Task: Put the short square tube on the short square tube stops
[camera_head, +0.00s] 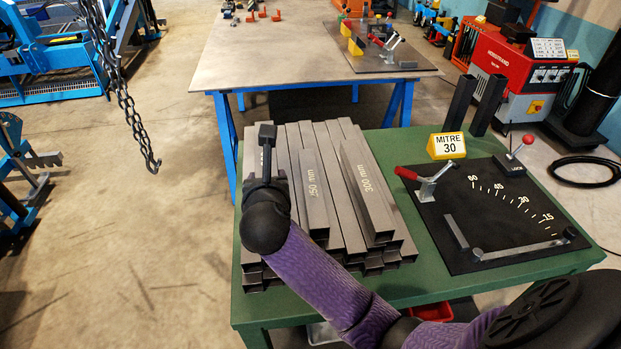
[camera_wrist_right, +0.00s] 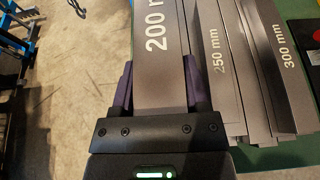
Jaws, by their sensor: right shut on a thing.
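The short square tube, a grey tube marked 200 mm (camera_wrist_right: 158,45), lies between the fingers of my right gripper (camera_wrist_right: 159,88) in the right wrist view. The gripper is shut on it, at the left side of the tube stack. In the head view my right gripper (camera_head: 268,165) is over the stack's left part, and my wrist largely hides the tube. On the far table, a dark plate (camera_head: 410,62) carries yellow blocks (camera_head: 351,38) and a toggle clamp. I cannot tell which parts are the tube stops. My left gripper is not in view.
Tubes marked 250 mm (camera_head: 314,190) and 300 mm (camera_head: 365,190) lie on the stack on the green table (camera_head: 440,292). To the right are a mitre plate (camera_head: 500,205) with a red-handled clamp and a yellow MITRE 30 sign (camera_head: 446,146). A chain (camera_head: 128,100) hangs at left.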

